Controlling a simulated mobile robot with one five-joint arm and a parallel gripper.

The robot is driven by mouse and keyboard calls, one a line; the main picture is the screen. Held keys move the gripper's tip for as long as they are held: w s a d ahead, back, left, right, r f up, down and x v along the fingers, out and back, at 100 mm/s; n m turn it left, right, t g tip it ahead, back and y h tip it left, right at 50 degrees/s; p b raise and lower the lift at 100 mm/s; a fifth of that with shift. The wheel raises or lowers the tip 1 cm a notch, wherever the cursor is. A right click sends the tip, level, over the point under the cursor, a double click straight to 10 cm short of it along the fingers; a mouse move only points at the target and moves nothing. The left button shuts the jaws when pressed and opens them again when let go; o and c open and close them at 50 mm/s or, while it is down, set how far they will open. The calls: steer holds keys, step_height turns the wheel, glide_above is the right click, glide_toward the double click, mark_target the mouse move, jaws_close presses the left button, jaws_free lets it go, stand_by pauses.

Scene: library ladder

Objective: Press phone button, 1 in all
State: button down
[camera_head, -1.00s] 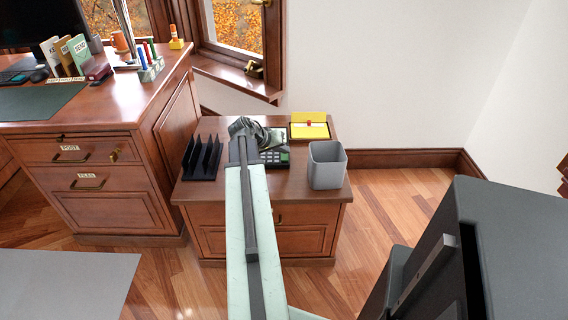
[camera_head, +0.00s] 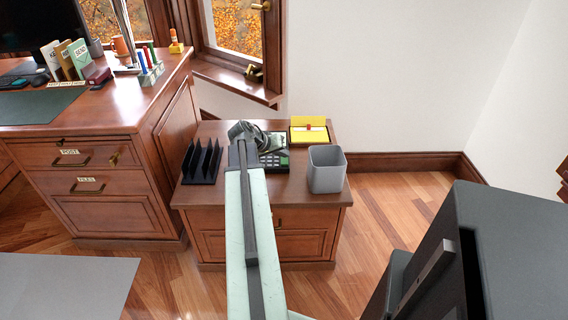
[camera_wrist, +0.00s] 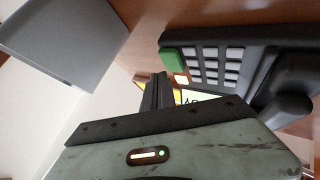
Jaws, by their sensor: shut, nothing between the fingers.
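The dark desk phone (camera_head: 274,160) sits on the small wooden cabinet, partly hidden behind my arm in the head view. In the wrist view its keypad (camera_wrist: 212,66) shows light grey keys, a green key (camera_wrist: 173,60) and a small glowing orange button (camera_wrist: 181,80). Part of its pale screen (camera_wrist: 194,97) shows beside my fingers. My gripper (camera_wrist: 155,80) is shut and empty, with its fingertips close to the orange button; I cannot tell whether they touch. In the head view my gripper (camera_head: 243,130) is over the phone's left side.
A grey bin (camera_head: 327,170) stands right of the phone and also shows in the wrist view (camera_wrist: 75,40). A black file rack (camera_head: 202,163) stands to the left. A yellow note box (camera_head: 309,130) is behind. The large desk (camera_head: 120,105) stands further left.

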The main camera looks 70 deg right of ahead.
mark_target(282, 161)
stand_by(0.8)
steer(key=shift+w+f+b, duration=0.2)
steer(key=shift+f+b, duration=0.25)
steer(key=shift+f+b, duration=0.4)
steer(key=shift+b, duration=0.05)
stand_by(0.5)
steer(key=shift+r, duration=0.1)
steer(key=shift+r+p, duration=0.8)
steer(key=shift+p, duration=0.15)
step_height(282, 161, up, 5)
steer(key=p, duration=0.5)
steer(key=shift+r, duration=0.1)
